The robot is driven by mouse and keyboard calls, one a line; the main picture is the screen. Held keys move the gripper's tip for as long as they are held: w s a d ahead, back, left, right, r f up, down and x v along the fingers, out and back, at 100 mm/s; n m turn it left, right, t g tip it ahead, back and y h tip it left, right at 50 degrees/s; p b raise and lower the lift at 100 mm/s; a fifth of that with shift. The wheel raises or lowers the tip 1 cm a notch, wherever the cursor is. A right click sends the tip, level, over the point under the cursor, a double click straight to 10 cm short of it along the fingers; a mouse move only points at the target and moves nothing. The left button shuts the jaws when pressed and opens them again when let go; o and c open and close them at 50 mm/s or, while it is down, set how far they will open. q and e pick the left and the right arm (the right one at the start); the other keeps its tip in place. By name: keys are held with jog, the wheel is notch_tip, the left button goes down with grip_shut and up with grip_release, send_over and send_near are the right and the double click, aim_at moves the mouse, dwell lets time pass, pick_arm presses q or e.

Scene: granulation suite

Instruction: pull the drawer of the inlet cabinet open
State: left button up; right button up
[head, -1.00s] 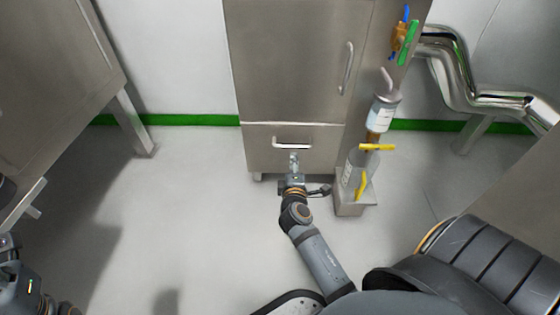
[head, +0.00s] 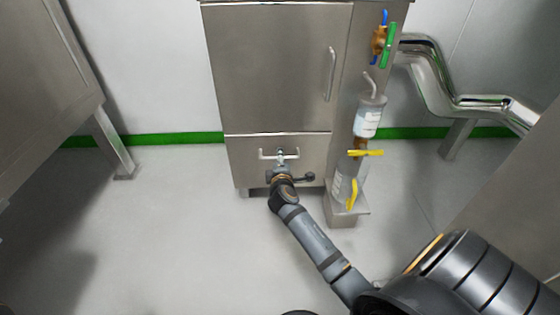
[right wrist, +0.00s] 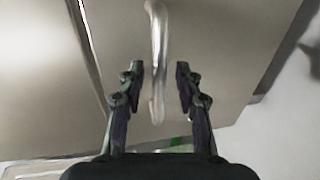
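The inlet cabinet (head: 275,60) is a steel box with a tall door above and a drawer (head: 245,163) below. The drawer front looks flush with the cabinet, so it appears shut. Its bar handle (head: 264,154) is partly covered by my right gripper (head: 281,158), which is at the handle's middle. In the right wrist view, the handle (right wrist: 157,40) runs between the two fingers of my right gripper (right wrist: 159,78). The fingers are apart, with a visible gap on each side of the bar. My left gripper is not in view.
The cabinet door has an upright handle (head: 331,75). To its right are a bottle (head: 369,117), yellow valve levers (head: 365,153) and a small steel plinth (head: 347,214). A bent steel pipe (head: 430,70) is farther right. The floor (head: 190,220) left of my right arm is clear.

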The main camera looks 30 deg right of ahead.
grip_shut()
dwell(0.8)
